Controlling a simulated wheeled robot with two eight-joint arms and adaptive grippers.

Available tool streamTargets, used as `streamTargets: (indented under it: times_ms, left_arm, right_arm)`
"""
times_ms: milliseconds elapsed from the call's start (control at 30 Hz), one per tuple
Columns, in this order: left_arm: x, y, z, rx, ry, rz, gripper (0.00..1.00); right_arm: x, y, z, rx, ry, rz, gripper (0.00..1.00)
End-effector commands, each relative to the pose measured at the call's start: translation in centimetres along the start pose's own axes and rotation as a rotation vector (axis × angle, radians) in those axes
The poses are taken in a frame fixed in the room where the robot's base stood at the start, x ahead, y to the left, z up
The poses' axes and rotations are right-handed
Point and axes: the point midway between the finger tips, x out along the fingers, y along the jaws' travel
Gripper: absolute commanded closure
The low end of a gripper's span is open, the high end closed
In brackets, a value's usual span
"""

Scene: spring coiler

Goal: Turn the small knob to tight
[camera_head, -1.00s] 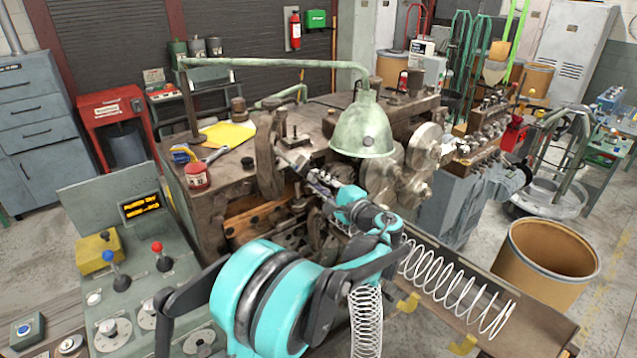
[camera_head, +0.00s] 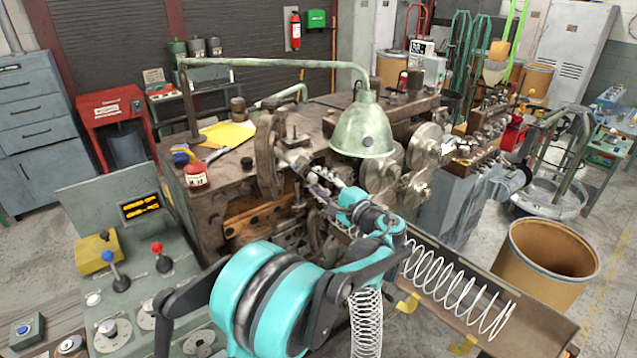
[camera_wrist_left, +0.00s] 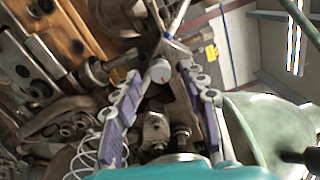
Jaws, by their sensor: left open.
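A small round pale knob (camera_wrist_left: 160,72) with a red mark shows in the left wrist view, on a metal fitting of the coiling machine. My left gripper (camera_wrist_left: 160,78) is open, with one purple-padded finger on each side of the knob. The fingertips are close to the knob, but I cannot tell whether they touch it. In the head view my left gripper (camera_head: 318,182) reaches in at the front of the coiling machine (camera_head: 232,185), below the green lamp shade. The knob is too small to make out there. My right gripper is not in view.
The green lamp shade (camera_head: 363,128) hangs close above the gripper. A coiled spring (camera_head: 455,285) lies in a trough to the right. A control panel (camera_head: 135,235) with levers and dials stands at the left. A brown drum (camera_head: 548,262) stands on the floor at the right.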

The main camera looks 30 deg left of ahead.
Motion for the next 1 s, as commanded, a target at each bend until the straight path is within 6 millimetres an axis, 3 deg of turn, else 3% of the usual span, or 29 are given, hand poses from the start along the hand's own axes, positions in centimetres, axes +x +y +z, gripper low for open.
streamTargets:
  times_ms: [500,700,1000]
  left_arm:
    - [-10.0,0.0,-0.1,0.0,0.004,-0.001,0.57]
    - [-11.3,0.0,0.0,0.0,0.001,0.0,0.57]
    - [-11.3,0.0,0.0,0.0,0.001,0.0,0.57]
  right_arm:
    - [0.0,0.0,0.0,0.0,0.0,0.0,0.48]
    - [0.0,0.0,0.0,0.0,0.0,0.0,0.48]
    - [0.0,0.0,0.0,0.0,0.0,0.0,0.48]
